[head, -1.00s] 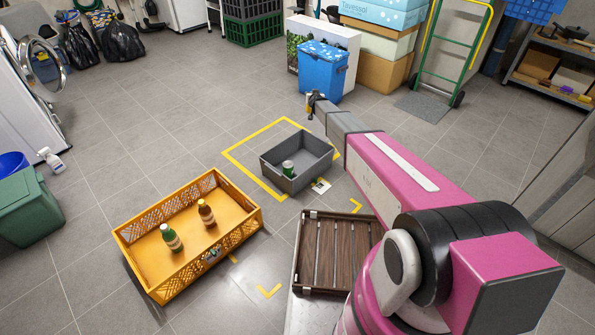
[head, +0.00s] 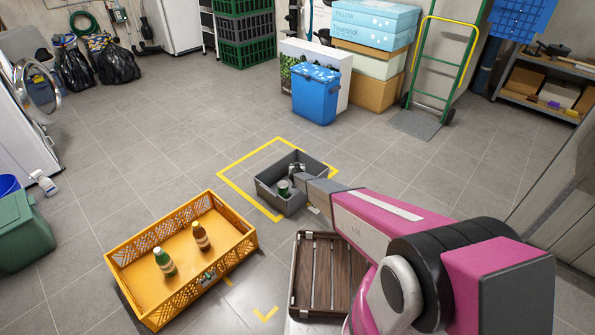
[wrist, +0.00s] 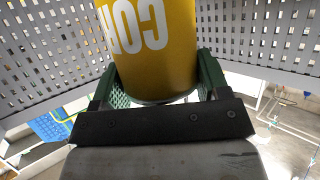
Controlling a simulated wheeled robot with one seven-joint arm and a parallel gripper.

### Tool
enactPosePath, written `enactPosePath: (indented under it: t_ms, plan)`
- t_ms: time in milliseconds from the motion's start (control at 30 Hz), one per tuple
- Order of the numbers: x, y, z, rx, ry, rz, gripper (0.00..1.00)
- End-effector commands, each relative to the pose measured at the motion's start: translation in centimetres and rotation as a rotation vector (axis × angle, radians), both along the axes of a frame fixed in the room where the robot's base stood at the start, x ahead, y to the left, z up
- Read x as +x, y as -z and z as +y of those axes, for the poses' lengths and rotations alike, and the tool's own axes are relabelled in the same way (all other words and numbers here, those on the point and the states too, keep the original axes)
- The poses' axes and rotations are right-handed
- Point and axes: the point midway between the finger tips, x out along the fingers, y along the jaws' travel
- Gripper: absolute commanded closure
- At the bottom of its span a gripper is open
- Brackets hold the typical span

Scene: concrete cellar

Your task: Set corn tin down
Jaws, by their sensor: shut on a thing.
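My gripper (wrist: 155,84) is shut on the yellow corn tin (wrist: 150,45), with one green-padded finger on each side of it. White letters reading "COR" show on the tin, turned in the wrist view. In the head view my gripper (head: 297,170) is at the grey crate (head: 268,195), inside or just over its right part. The crate's perforated grey walls rise on both sides of the tin in the wrist view (wrist: 270,30). I cannot tell whether the tin touches the crate floor. The tin is not clearly visible in the head view.
An orange crate (head: 130,292) with two bottles and a brown slatted crate (head: 300,272) stand nearer. A blue bin (head: 314,97) stands behind.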

Motion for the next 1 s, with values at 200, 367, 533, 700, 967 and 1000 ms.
enactPosePath:
  t_ms: [200, 367, 533, 700, 967, 1000]
  plan:
    - [0.1, 1.8, 0.0, 0.0, 0.0, -0.001, 0.55]
    - [0.1, 1.7, 0.0, 0.0, 0.0, -0.001, 0.55]
    - [0.1, 2.1, 0.0, 0.0, 0.0, -0.001, 0.55]
    - [0.1, 2.1, 0.0, 0.0, 0.0, -0.001, 0.06]
    - [0.1, 1.9, 0.0, 0.0, 0.0, -0.001, 0.06]
    - [0.0, 1.8, 0.0, 0.0, 0.0, -0.001, 0.06]
